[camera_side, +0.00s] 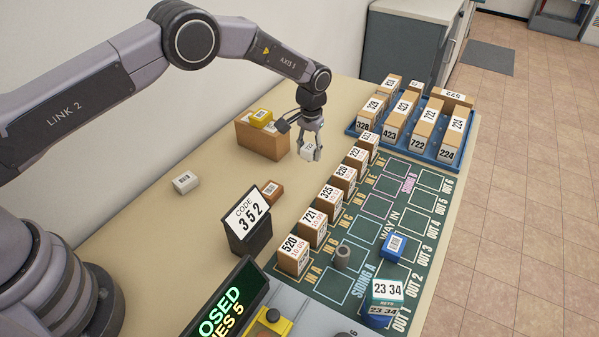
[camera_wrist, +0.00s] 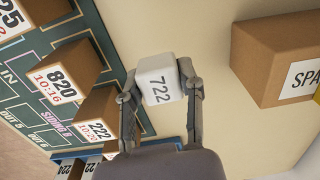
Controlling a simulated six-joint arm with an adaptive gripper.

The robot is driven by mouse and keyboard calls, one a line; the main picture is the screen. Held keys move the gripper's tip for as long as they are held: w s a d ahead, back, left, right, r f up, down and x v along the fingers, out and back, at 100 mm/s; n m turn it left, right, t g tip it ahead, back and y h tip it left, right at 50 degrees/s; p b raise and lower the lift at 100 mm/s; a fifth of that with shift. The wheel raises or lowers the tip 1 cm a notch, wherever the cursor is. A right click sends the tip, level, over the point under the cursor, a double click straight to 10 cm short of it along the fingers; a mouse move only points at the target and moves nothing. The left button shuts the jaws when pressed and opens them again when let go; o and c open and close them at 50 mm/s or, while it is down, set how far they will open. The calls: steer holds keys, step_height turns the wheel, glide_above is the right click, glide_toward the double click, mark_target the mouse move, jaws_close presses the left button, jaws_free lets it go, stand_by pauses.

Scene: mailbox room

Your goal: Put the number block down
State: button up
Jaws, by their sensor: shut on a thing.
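A white number block printed 722 (camera_wrist: 158,78) is between the two fingers of my gripper (camera_wrist: 160,92) in the wrist view. The fingers are shut on its sides. In the side view my gripper (camera_side: 309,136) points down with the block (camera_side: 308,152) at its tips, over bare beige table (camera_side: 215,220) between a spare box and the row of numbered boxes. I cannot tell the exact gap between the block and the table.
Numbered cartons (camera_side: 325,199) line the green board (camera_side: 372,205) on the right. A code sign reading 352 (camera_side: 250,216), a white block (camera_side: 185,182) and an orange-brown block (camera_side: 271,191) stand nearer. A blue tray (camera_side: 399,146) holds several cartons.

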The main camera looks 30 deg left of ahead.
mark_target(310, 172)
steer(key=shift+w+d+f, duration=0.1)
steer(key=shift+w+f, duration=0.15)
steer(key=shift+f, duration=1.65)
steer(key=shift+f, duration=0.15)
steer(key=o, duration=0.9)
steer(key=shift+o, duration=0.2)
